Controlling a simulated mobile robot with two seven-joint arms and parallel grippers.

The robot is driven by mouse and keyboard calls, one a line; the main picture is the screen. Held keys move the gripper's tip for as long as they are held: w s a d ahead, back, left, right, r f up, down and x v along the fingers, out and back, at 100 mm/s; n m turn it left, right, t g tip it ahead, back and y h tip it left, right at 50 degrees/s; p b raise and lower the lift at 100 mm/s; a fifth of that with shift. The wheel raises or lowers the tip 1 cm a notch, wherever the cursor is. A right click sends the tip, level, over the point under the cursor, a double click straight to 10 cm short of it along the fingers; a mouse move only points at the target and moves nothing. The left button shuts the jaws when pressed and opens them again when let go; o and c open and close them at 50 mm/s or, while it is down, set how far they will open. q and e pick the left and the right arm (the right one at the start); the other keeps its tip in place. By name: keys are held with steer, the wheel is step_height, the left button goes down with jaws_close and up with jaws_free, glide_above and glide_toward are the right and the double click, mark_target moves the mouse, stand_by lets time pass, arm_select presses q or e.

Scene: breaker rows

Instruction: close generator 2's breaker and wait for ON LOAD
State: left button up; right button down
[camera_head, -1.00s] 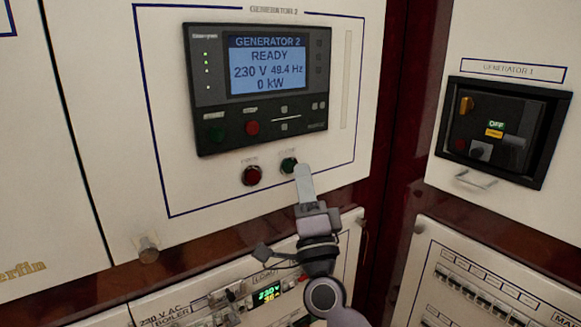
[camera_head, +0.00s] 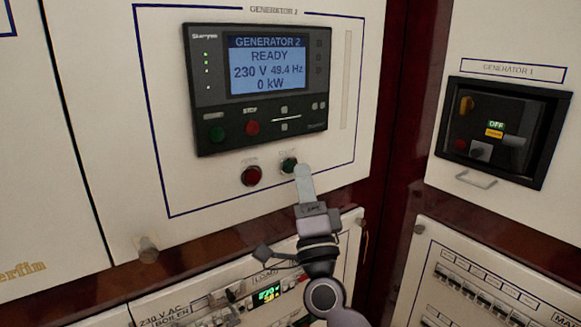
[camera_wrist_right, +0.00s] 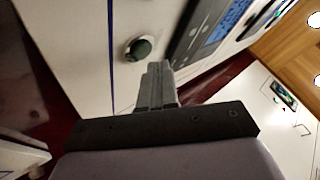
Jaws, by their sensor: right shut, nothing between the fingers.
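The generator 2 controller (camera_head: 258,88) is a dark unit on a white panel. Its blue screen (camera_head: 268,65) reads GENERATOR 2, READY, 230 V, 49.4 Hz, 0 kW. Below it sit a red button (camera_head: 251,176) on the left and a green button (camera_head: 289,165) on the right. My right gripper (camera_head: 301,168) is shut and empty, its tip just right of and below the green button in the head view. In the wrist view the green button (camera_wrist_right: 138,48) shows beyond the fingertips (camera_wrist_right: 158,68), to their upper left. Contact cannot be told. My left gripper is not in view.
The generator 1 panel (camera_head: 503,130) is at the right, with an OFF label and a handle (camera_head: 476,180) below. Lower panels with breaker rows (camera_head: 487,292) and a lit green display (camera_head: 266,295) lie beneath. A knob (camera_head: 147,250) sticks out at lower left.

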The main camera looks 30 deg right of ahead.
steer(key=shift+y, duration=0.3)
steer(key=shift+w, duration=0.15)
steer(key=shift+w, duration=0.3)
steer(key=shift+w, duration=0.4)
stand_by(0.8)
steer(key=shift+s, duration=0.85)
steer(key=shift+p, duration=0.3)
